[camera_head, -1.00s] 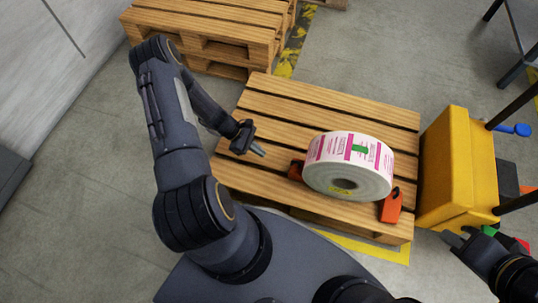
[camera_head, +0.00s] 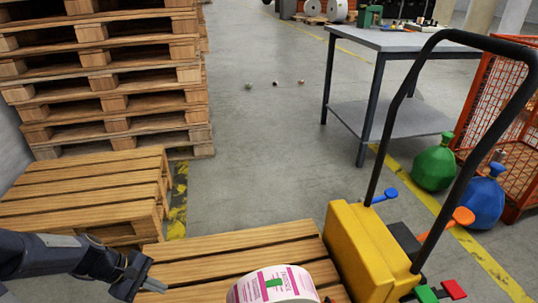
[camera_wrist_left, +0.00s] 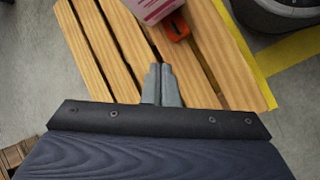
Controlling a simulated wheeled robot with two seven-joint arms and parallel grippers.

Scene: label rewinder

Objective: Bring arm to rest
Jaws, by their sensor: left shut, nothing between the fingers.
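My left gripper (camera_head: 150,284) comes in at the lower left of the head view, over the left side of a wooden pallet (camera_head: 215,248). It is shut and empty. In the left wrist view the gripper (camera_wrist_left: 160,70) points at the pallet slats (camera_wrist_left: 100,45), with its fingers together. A label roll (camera_head: 275,285), white with pink print and a green mark, lies on the pallet to the right of the gripper, apart from it. My right gripper is out of view.
A yellow pallet truck body (camera_head: 365,250) with a black handle (camera_head: 395,105) stands right of the pallet. Stacked pallets (camera_head: 105,85) rise at the left. A grey table (camera_head: 400,40), green and blue sacks (camera_head: 433,165) and an orange cage (camera_head: 510,110) stand right.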

